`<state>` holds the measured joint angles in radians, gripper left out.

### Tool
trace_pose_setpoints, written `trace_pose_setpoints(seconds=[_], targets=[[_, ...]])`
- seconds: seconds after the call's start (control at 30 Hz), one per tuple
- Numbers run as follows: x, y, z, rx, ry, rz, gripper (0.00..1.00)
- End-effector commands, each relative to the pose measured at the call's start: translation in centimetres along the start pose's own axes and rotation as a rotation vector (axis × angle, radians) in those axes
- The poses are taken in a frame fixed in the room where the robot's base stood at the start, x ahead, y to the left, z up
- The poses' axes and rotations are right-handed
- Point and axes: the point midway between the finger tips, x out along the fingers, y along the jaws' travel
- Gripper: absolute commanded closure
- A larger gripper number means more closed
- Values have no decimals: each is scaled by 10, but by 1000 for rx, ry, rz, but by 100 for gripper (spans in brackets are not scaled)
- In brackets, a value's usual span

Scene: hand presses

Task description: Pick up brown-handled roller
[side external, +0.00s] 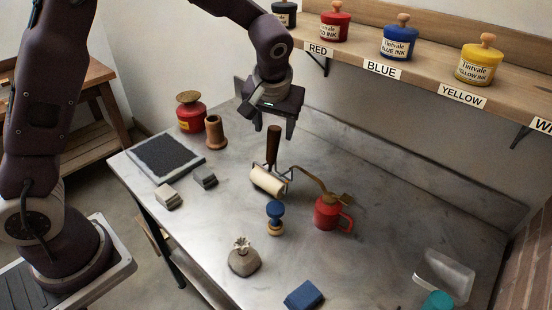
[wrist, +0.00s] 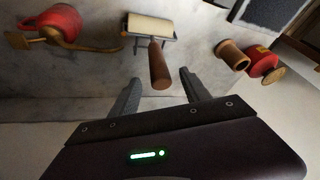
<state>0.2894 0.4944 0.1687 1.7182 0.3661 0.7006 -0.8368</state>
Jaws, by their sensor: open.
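The brown-handled roller (side external: 268,180) has a cream cylinder in a dark metal frame and rests on the metal table. Its brown handle (side external: 273,146) points up toward my gripper. In the wrist view the roller (wrist: 150,25) is at the top middle, and its handle (wrist: 159,66) reaches down between the two fingers. My gripper (side external: 273,124) is open and empty, with its fingers pointing down above the handle. In the wrist view the gripper (wrist: 160,85) has its fingers apart on either side of the handle's end, with no contact visible.
A red oil can (side external: 328,212) with a long brass spout stands close right of the roller. A blue-topped stamp (side external: 275,217) stands in front. Grey blocks (side external: 205,176) and a dark slab (side external: 165,158) lie left. A shelf (side external: 420,75) with ink jars runs behind.

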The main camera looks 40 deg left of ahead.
Motion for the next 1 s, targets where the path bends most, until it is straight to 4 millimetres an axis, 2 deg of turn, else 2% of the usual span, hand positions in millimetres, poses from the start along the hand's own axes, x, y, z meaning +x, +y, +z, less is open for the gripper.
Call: trace_pose_setpoints(seconds=[0.4,0.63,0.67,0.93,1.0], targets=[[66,-1,0,-2,-3,-3,45],[70,0,0,-2,-1,-1,45],[70,0,0,-2,-1,-1,47],[70,-1,0,-2,-2,-1,100],[70,0,-1,-2,-1,-1,100]])
